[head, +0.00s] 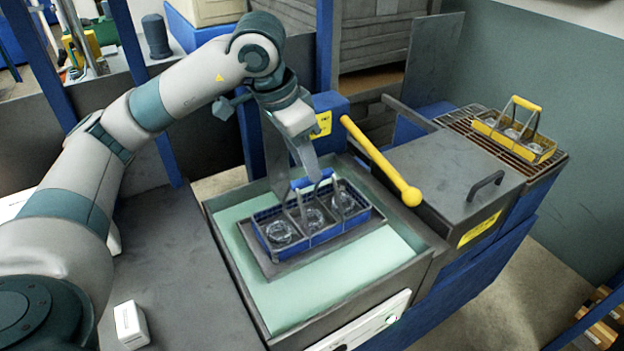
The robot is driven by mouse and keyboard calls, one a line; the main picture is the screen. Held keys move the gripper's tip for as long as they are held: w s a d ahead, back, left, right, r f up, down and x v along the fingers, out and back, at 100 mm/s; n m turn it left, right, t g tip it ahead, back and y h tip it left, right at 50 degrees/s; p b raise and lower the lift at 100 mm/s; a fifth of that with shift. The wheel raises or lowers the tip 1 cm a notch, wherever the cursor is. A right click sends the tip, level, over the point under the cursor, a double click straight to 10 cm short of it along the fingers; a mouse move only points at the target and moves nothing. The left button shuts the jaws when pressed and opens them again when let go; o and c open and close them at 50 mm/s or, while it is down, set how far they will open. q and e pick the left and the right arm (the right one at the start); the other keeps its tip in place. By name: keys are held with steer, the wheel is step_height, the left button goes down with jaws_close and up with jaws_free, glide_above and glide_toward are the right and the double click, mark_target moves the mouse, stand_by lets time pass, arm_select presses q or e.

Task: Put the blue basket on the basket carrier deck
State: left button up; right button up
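The blue basket (318,236) holds several clear glass pieces and has an upright handle with a blue grip (328,175). It is over a dark flat deck (341,234) in the pale green basin, and appears to rest on it; a small gap underneath cannot be ruled out. My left gripper (312,178) reaches down from above, its fingertip at the blue grip. Whether the fingers are closed around the grip is hidden. My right gripper is not in view.
A lever with a yellow knob (411,196) slants beside the basin's right side. A grey lidded box (455,185) with a handle stands right of it. A yellow basket (513,137) sits on a rack (462,122) at the far right. A white block (131,325) lies front left.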

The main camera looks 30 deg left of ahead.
arm_select(q)
steer(key=v, duration=0.2)
steer(key=shift+s+r, duration=0.15)
steer(key=shift+r, duration=0.35)
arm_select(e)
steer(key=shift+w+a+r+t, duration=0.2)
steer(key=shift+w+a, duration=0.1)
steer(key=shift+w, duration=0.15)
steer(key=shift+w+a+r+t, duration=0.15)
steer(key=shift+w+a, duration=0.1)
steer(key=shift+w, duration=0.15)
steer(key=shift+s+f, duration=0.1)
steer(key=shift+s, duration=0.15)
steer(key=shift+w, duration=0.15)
